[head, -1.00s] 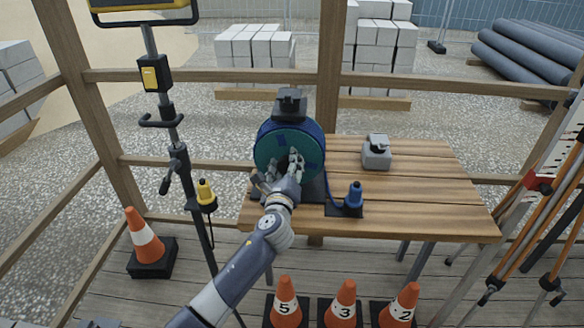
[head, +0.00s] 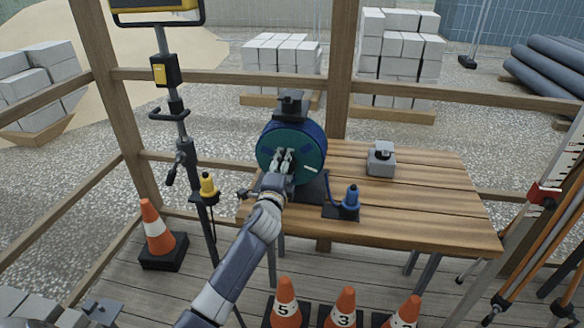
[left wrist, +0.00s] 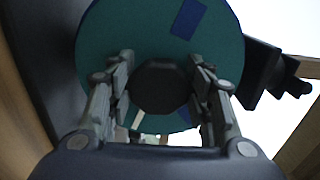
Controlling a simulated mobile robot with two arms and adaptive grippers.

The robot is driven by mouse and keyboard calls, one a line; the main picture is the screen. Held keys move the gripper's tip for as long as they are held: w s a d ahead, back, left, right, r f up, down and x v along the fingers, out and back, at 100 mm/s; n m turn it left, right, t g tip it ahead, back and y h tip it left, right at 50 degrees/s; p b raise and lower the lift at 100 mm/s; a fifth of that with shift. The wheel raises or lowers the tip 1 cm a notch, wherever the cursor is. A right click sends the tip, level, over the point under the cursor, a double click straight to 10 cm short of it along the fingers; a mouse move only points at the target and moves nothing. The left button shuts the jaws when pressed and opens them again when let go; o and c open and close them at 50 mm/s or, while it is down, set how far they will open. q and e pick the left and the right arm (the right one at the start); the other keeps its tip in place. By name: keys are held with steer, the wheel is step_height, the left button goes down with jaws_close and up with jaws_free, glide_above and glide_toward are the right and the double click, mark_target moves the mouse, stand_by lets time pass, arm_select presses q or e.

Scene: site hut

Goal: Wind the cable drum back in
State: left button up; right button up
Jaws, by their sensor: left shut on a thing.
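The cable drum (head: 307,138) stands upright on a dark base on the wooden table, its green-blue round face towards me. In the head view my left gripper (head: 283,160) reaches its face from the front. In the left wrist view the two fingers of my left gripper (left wrist: 160,90) are on either side of a dark round knob (left wrist: 158,88) in front of the drum face (left wrist: 110,40). The gripper is shut on this knob; the fingers hide part of its sides. A pale mark (head: 311,169) shows low on the drum face. My right gripper is not in view.
A blue connector (head: 351,198) stands right of the drum, and a grey box (head: 381,160) is farther right on the table (head: 430,205). A lamp stand with a yellow connector (head: 208,186) is at the left. Numbered orange cones (head: 285,303) stand in front.

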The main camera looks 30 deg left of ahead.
arm_select(q)
steer(key=shift+r+n, duration=0.1)
steer(key=shift+n, duration=1.4)
steer(key=n, duration=0.3)
steer(key=shift+n, duration=0.3)
steer(key=shift+d+n, duration=0.1)
steer(key=shift+n, duration=0.8)
steer(key=shift+n+p, duration=0.3)
steer(key=shift+n, duration=1.3)
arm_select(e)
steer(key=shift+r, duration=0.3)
